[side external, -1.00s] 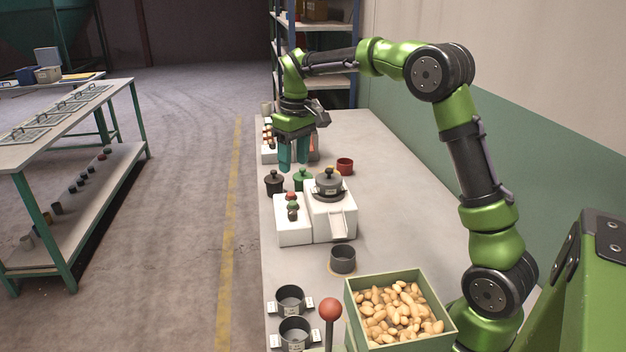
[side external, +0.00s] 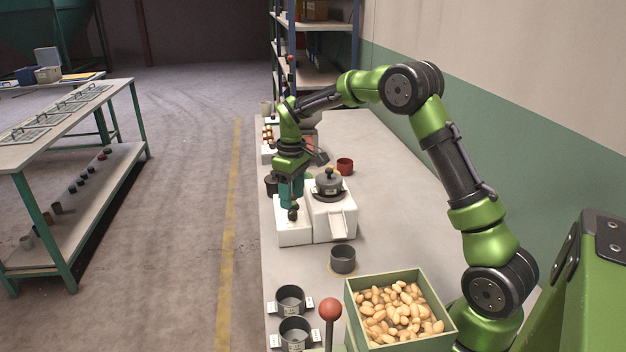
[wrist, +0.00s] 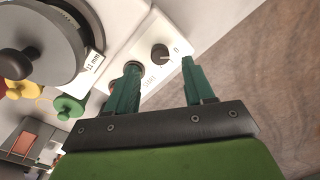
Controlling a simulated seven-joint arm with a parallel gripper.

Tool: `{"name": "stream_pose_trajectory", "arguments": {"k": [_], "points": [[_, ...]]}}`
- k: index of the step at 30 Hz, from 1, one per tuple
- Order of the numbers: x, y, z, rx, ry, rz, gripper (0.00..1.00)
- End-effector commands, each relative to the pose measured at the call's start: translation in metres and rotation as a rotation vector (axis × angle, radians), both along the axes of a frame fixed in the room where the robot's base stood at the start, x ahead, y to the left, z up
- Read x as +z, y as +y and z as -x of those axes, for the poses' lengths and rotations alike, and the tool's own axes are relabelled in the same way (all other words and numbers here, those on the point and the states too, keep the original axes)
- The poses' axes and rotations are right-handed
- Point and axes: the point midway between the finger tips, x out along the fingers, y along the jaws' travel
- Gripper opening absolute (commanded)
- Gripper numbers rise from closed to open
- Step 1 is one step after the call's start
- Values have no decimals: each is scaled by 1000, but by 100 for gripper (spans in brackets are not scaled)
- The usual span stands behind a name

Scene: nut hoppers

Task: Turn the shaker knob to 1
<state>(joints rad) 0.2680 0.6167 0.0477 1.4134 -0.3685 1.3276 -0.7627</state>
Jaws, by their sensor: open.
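The shaker is a white unit (side external: 343,232) with a round grey lidded pan (side external: 328,188) on top. Its control box (side external: 290,236) stands to its left and also shows in the wrist view (wrist: 205,12). The dark round knob (wrist: 160,52) on it has a 0 mark to its right; a 1 mark is not readable. The knob shows as a small dark shape in the side view (side external: 293,214). My gripper (wrist: 160,64) is open, pointing down at the control box, with one finger either side of the knob in the picture. Contact cannot be told. The left finger partly covers a button near the START lettering.
The pan's 11 mm label (wrist: 92,60) is close left of my fingers. A dark cup (side external: 342,259) and a nut-filled bin (side external: 398,277) are nearer the camera. The table is clear right of the shaker.

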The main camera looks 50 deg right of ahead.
Motion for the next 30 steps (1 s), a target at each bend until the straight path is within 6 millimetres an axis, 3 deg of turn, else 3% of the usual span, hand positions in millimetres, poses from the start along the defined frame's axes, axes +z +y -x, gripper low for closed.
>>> {"name": "stream_pose_trajectory", "arguments": {"k": [3,7,19,30], "points": [[-21,1,1,-1,3,-1,53],[-35,1,0,-1,1,-1,53],[-43,2,0,-1,-1,0,53],[-42,2,0,-1,-1,0,0]]}}
